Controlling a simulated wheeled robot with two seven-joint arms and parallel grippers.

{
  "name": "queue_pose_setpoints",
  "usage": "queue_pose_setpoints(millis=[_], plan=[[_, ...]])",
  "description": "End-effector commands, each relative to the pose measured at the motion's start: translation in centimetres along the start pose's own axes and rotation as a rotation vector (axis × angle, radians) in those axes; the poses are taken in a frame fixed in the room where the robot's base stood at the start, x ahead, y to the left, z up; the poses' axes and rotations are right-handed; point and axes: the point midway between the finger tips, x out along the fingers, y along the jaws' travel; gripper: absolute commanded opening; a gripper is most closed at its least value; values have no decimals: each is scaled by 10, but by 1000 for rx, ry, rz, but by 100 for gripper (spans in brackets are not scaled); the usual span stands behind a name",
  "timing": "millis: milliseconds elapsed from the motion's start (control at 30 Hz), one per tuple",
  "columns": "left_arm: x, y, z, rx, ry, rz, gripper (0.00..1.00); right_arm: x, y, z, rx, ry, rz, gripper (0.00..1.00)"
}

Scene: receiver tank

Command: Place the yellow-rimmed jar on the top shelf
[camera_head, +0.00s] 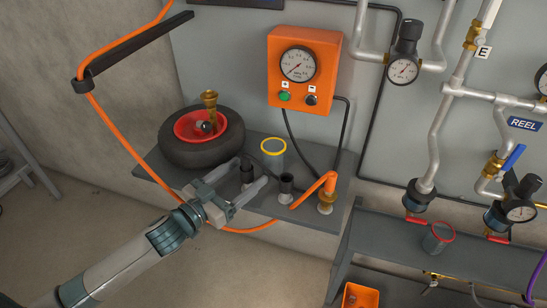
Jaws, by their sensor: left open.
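The yellow-rimmed jar (273,156) is a clear, greyish cup with a yellow ring at its top. It appears upright at the back of the grey wall shelf (160,172), right of the tyre. My left gripper (253,171) reaches in from the lower left, its two pale fingers spread and pointing toward the jar. The jar is just beyond the fingertips, and nothing shows held between them. I cannot tell which surface is the top shelf. My right gripper is not in view.
A red-rimmed jar (438,238) is on the lower right bench (385,245). An orange gauge box (303,90) hangs above.

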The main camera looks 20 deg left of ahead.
Motion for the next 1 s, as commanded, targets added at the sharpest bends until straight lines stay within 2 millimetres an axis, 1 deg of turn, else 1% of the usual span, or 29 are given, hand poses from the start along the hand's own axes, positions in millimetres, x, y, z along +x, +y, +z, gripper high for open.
queue_pose_setpoints(millis=[33,200,333,500,767,933,1000], plan=[[8,0,-2,2,1,-1,71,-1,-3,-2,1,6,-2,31],[25,0,-2,1,2,0,71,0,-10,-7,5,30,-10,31],[31,0,0,1,0,0,71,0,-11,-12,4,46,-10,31],[32,0,0,1,0,0,71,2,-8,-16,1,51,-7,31],[34,0,0,1,1,0,71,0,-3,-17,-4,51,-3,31],[49,3,0,1,1,0,71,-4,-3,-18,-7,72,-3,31],[58,4,1,1,2,0,71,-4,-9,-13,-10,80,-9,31]])
